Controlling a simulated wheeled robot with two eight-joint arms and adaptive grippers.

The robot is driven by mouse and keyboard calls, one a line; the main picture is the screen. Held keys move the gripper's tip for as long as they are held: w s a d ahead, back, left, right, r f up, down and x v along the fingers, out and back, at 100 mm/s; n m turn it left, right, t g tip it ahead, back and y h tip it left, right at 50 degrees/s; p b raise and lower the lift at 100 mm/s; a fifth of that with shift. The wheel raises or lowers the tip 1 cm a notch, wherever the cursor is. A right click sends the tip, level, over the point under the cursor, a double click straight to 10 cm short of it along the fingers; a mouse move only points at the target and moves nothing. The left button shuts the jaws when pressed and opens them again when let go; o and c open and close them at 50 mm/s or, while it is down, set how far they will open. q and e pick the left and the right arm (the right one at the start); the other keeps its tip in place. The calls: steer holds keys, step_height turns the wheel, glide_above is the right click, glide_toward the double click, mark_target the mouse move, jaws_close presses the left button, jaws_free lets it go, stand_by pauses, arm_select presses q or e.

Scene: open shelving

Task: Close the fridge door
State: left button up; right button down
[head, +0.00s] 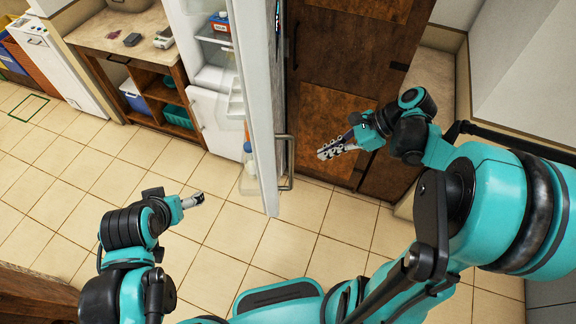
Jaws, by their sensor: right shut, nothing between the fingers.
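The white fridge door (257,110) stands open, seen nearly edge-on and pointing toward me. Its metal handle (290,163) is on the door's right side. The fridge (213,77) is open to the left of the door, with shelves and a few items showing inside. Door bins with bottles show on the door's left side. My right gripper (330,149) is shut and empty, to the right of the handle and apart from it in the picture. My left gripper (196,200) is left of the door over the floor; its fingers are too small to judge.
A brown wooden cabinet (345,70) stands behind my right gripper. A wooden shelf unit (120,50) with green and blue bins is left of the fridge. A white appliance (60,65) stands farther left. The tiled floor (120,170) left of the door is clear.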

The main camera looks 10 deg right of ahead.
steer(key=a+r+b+x, duration=0.1)
steer(key=r+b+x, duration=0.1)
steer(key=x, duration=1)
steer(key=shift+w+a+f, duration=0.35)
steer(key=shift+w+a, duration=0.05)
steer(key=shift+a, duration=0.25)
